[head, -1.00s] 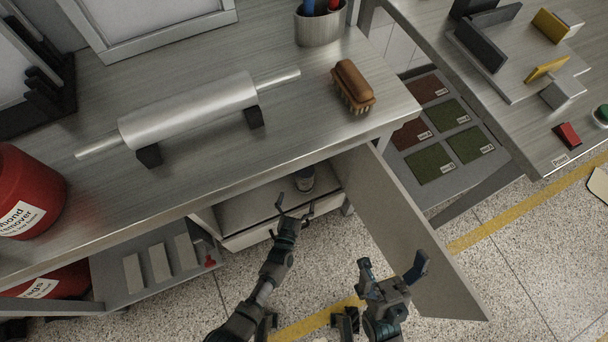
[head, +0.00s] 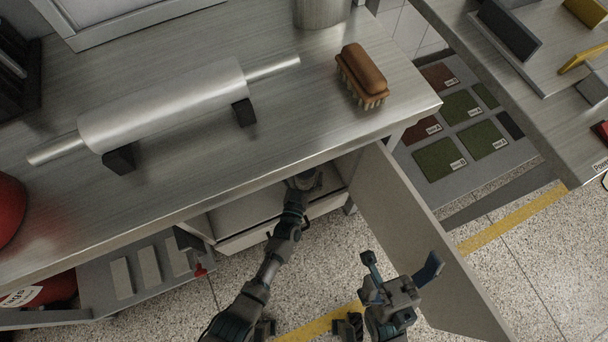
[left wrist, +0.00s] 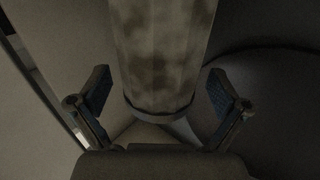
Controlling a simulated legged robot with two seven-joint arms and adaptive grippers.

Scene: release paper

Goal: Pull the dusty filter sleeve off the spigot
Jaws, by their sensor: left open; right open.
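The filter sleeve (left wrist: 160,50), a pale cylinder with dark dusty blotches, hangs into the top middle of the left wrist view, with a band at its lower end. My left gripper (head: 303,182) reaches into the open cabinet under the bench. In the left wrist view its two fingers stand apart, one on each side of the sleeve's lower end, with gaps visible between pads and sleeve. The spigot is not visible. In the head view the sleeve is mostly hidden by my left gripper and the bench. My right gripper (head: 400,266) is open and empty above the floor, beside the cabinet door.
The open cabinet door (head: 425,245) stands just right of both arms. The bench top (head: 200,175) overhangs the cabinet and carries a roller (head: 165,105) and a brush (head: 362,73). A side bench (head: 530,130) stands at right. Speckled floor lies below.

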